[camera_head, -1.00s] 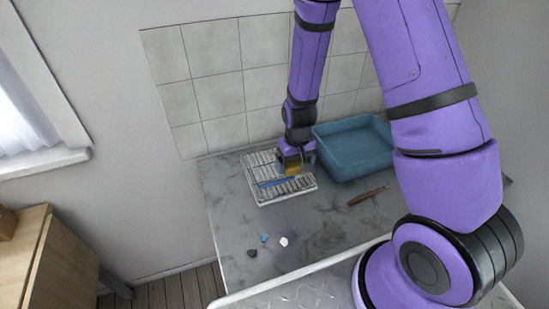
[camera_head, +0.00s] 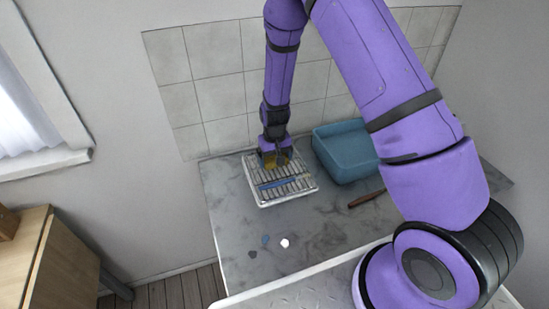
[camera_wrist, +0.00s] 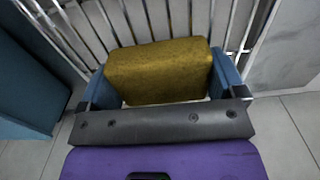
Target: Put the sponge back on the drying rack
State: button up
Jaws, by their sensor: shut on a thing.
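The sponge (camera_wrist: 160,70) is a yellow-brown block, seen large in the wrist view. My gripper (camera_wrist: 162,88) is shut on it, with one blue finger at each end of the block. The drying rack (camera_head: 296,191) is a white slatted tray on the grey counter, and its bars (camera_wrist: 120,22) show behind the sponge in the wrist view. In the head view my gripper (camera_head: 275,162) holds the sponge over the back part of the rack. I cannot tell whether the sponge touches the bars.
A blue basin (camera_head: 345,165) stands just right of the rack. A brown-handled tool (camera_head: 366,199) lies in front of the basin. Small blue, white and dark pieces (camera_head: 265,240) lie near the counter's front left. A tiled wall (camera_head: 220,95) rises behind. The middle of the counter is clear.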

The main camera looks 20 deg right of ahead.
jog(key=o, duration=0.8)
jog(key=shift+f, duration=0.1)
jog(key=s+d+r+t, duration=0.1)
jog(key=s+r, duration=0.1)
jog(key=r, duration=1.1)
jog(key=s+d+r, duration=0.1)
jog(key=s+r, duration=0.1)
jog(key=r, duration=1.1)
jog(key=s+d+r+t, duration=0.3)
jog(key=s+r, duration=1.2)
jog(key=s, duration=0.1)
jog(key=shift+t, duration=0.6)
jog(key=s+r, duration=0.1)
jog(key=s, duration=0.2)
jog(key=s+d+r, duration=0.1)
jog(key=s, duration=0.3)
jog(key=s+d+r, duration=0.1)
jog(key=s, duration=0.3)
jog(key=shift+r, duration=0.1)
